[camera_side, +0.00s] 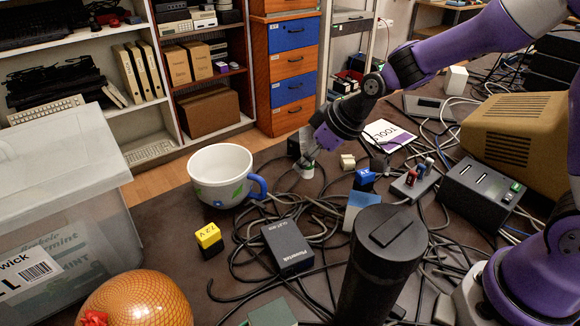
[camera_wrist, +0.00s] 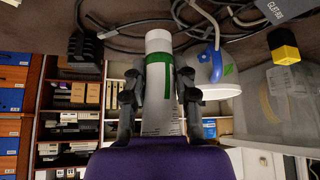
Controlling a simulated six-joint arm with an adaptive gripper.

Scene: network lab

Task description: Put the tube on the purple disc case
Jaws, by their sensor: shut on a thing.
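My gripper (camera_side: 304,158) is shut on a white tube with a green band (camera_wrist: 158,105). In the wrist view the tube stands between the two dark fingers (camera_wrist: 158,82), with its plain white end past the fingertips. In the side view only a small white and green part of the tube (camera_side: 307,172) shows under my gripper, behind the cable tangle and right of the mug. I cannot tell whether the tube touches the table.
A white mug with a blue handle (camera_side: 221,175) stands left of my gripper. Tangled black cables, a power adapter (camera_side: 287,247) and a yellow-black block (camera_side: 209,240) lie nearer. A tall black cylinder (camera_side: 383,262) stands in front. A clear bin (camera_side: 60,200) is at left.

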